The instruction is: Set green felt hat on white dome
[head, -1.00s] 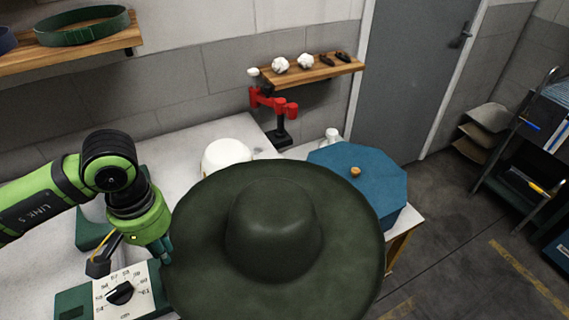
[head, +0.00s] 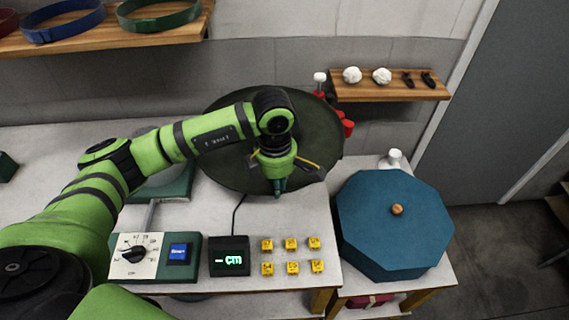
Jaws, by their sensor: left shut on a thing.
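The dark green felt hat (head: 225,158) is at the back of the table, its wide brim tilted toward me. My left arm crosses in front of it and covers much of its middle. My left gripper (head: 279,187) points down at the hat's near brim edge and is shut on it. My right gripper is out of view.
A blue eight-sided box (head: 390,235) stands at the right. A dial panel (head: 137,254), a display (head: 230,257) and several yellow blocks (head: 291,244) line the front edge. A wooden shelf (head: 388,88) is on the back wall, and another shelf (head: 100,40) holds hat bands.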

